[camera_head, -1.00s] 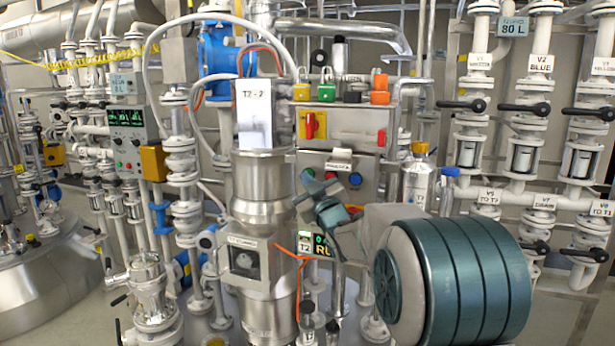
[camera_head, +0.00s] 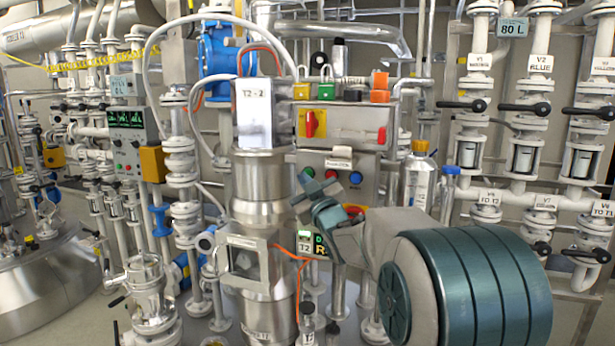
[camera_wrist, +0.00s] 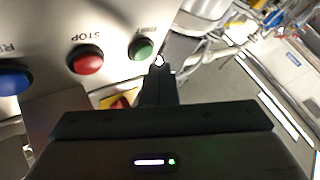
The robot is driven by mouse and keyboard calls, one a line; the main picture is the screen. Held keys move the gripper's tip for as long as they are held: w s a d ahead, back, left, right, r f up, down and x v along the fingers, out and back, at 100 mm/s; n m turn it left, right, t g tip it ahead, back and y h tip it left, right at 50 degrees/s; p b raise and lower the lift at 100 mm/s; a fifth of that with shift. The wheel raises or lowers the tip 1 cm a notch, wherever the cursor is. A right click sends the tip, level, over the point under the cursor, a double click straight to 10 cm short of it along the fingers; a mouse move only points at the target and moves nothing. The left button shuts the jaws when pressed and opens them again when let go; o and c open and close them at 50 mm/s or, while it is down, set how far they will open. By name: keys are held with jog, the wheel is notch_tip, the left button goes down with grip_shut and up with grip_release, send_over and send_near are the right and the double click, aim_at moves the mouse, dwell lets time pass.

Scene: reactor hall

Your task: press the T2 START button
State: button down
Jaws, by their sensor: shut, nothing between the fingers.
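The green button (camera_wrist: 140,49) sits at the end of a row on a pale panel in the wrist view, with blurred, upside-down lettering beside it. The red STOP button (camera_wrist: 87,60) and a blue button (camera_wrist: 14,79) are beside it. The row also shows in the head view, with the green button (camera_head: 308,172) at its left end. My gripper (camera_wrist: 159,66) is shut and empty. Its tip appears just beside and below the green button in the wrist view; I cannot tell whether they touch. In the head view my gripper (camera_head: 304,181) is just below the green button.
A box with a red-on-yellow switch (camera_head: 312,124) is above the buttons. A steel column marked T2-2 (camera_head: 262,190) stands close to the left. A lit T2 display (camera_head: 318,243) is below. A capped bottle (camera_head: 418,180) stands to the right.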

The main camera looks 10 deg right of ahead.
jog(key=s+a+b, duration=0.1)
jog(key=s, duration=0.1)
jog(key=s+a+b, duration=0.1)
jog(key=s+b, duration=0.1)
jog(key=shift+a, duration=0.4)
jog(key=shift+s, duration=0.15)
jog(key=s+f+m+g+h+p, duration=0.1)
jog(key=s+f+g+p, duration=0.3)
jog(key=s, duration=0.7)
jog(key=s+f+m+g+h+p, duration=0.1)
jog(key=s+f+m+g+p, duration=0.3)
jog(key=s+g, duration=0.4)
jog(key=s+f+m+g+h+p, duration=0.1)
jog(key=s+f+g+p, duration=0.5)
jog(key=s, duration=0.9)
jog(key=shift+f+m, duration=0.3)
jog(key=shift+m, duration=0.5)
